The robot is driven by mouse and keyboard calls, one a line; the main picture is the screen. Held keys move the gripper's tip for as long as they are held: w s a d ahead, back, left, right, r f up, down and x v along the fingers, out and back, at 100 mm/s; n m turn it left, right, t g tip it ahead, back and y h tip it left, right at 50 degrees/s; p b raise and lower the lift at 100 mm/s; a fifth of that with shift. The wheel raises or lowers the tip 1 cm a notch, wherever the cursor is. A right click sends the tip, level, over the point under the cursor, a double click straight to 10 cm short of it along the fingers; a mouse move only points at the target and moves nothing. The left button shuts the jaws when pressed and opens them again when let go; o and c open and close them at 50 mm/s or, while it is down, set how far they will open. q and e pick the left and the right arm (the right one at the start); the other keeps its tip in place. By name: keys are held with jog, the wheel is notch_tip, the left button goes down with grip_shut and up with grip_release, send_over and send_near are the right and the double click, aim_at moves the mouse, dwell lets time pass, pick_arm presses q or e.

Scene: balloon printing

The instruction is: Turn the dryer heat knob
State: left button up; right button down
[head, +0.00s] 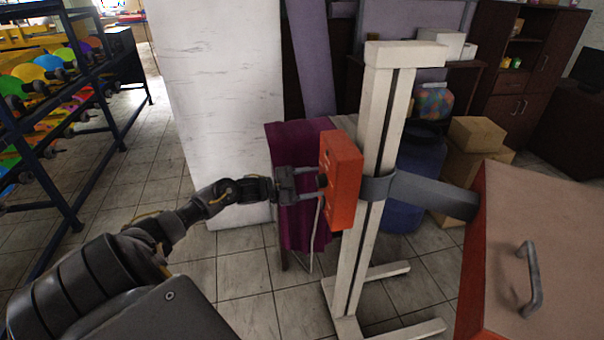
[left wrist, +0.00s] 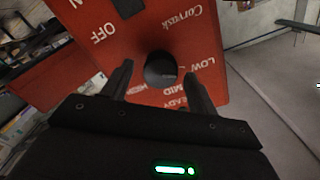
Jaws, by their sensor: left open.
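The dryer's control box is a red-orange box (head: 345,180) mounted on a white upright stand (head: 372,130) in the head view. In the left wrist view its red face (left wrist: 105,45) shows labels such as OFF, LOW and MID. The dark round heat knob (left wrist: 161,68) sits on that face; in the head view it is a small dark spot at the box's left side. My left gripper (left wrist: 160,85) is open, with one finger on each side of the knob. I cannot tell whether the fingers touch it. My right gripper is not in view.
A grey duct (head: 430,195) runs from the stand to an orange-sided cabinet (head: 545,240) with a handle at right. A purple cloth (head: 290,150) hangs behind the box, beside a white pillar (head: 205,110). A rack stands at far left. Floor between rack and pillar is clear.

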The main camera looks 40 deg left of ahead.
pick_arm(q)
jog(key=b+v, duration=0.2)
jog(key=v, duration=0.8)
jog(key=shift+s, duration=0.2)
jog(key=shift+a, duration=0.1)
